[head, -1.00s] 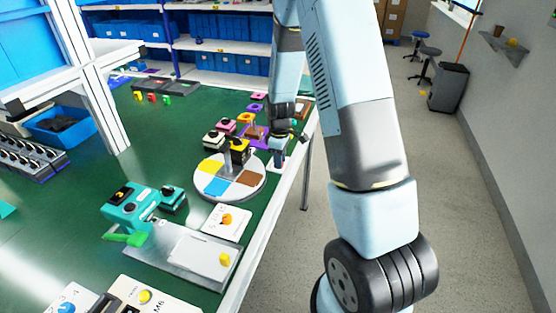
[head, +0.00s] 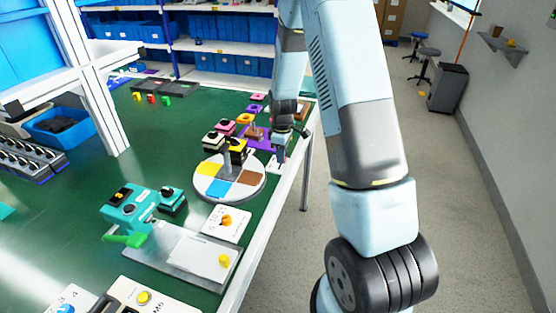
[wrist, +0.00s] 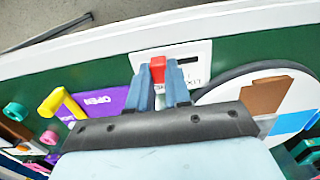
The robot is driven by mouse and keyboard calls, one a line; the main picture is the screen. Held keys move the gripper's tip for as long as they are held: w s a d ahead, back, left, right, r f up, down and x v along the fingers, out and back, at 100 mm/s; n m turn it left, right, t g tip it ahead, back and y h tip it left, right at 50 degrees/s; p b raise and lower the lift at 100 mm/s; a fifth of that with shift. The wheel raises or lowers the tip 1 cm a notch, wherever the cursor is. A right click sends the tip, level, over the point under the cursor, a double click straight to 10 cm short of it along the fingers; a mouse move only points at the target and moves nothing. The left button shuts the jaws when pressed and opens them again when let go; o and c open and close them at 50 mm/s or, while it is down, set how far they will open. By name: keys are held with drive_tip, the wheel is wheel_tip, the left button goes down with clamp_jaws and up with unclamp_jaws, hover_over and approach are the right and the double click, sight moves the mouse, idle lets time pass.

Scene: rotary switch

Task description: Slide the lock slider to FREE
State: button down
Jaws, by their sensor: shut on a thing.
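The lock slider is a small red block (wrist: 157,69) on a white plate (wrist: 200,53) with a dark slot in the wrist view. The slot runs to the right of the red block, and the plate's lettering is partly hidden by a finger. My gripper (wrist: 162,82) has its two blue fingers on either side of the red block and is shut on it. In the head view my gripper (head: 281,154) is down at the white plate (head: 274,168) near the table's right edge. The slider itself is too small to make out there.
A round disc (head: 211,193) with coloured sectors stands close beside the plate. A purple plate marked OPEN with a yellow handle (wrist: 53,101) lies on the other side. The table's white edge (wrist: 65,65) is just beyond the plate, with floor past it.

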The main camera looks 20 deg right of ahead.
drive_tip(key=shift+w+d+r, duration=0.1)
drive_tip(key=shift+w+d, duration=0.25)
drive_tip(key=shift+w, duration=0.2)
drive_tip(key=c, duration=1)
unclamp_jaws()
drive_tip(key=shift+c, duration=0.2)
wheel_tip(320, 180, up, 14)
drive_tip(key=shift+f, duration=0.2)
